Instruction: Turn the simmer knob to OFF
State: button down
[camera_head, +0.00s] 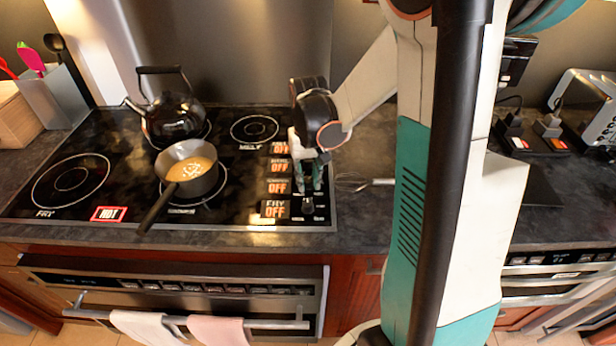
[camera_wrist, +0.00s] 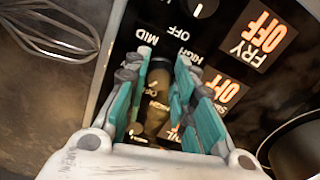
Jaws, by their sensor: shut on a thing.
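My gripper (camera_head: 309,188) reaches down onto the right edge of the stove's control strip. In the wrist view its two teal fingers (camera_wrist: 165,100) are closed around the simmer knob (camera_wrist: 158,88), a dark olive post between them. Level words such as MID and HIGH are printed around it; its pointer is hard to read. The lit display beside it (camera_wrist: 225,92) reads OFF, its upper word partly covered by a finger. It also shows in the head view (camera_head: 278,187). The knob itself is mostly hidden by the fingers in the head view.
The fry knob (camera_wrist: 200,8) and FRY OFF display (camera_wrist: 258,35) are close by. A saucepan of soup (camera_head: 187,170) and a black kettle (camera_head: 172,115) stand on the cooktop. A whisk (camera_head: 355,182) lies on the counter just right. A HOT sign (camera_head: 108,214) glows at front left.

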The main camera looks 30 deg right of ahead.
aim_at(308, 180)
jog(key=n, duration=0.6)
jog(key=shift+n, duration=0.4)
dwell(0.3)
jog(key=c, duration=1.3)
grip_release()
jog(key=shift+c, duration=0.2)
notch_tip(308, 180, up, 12)
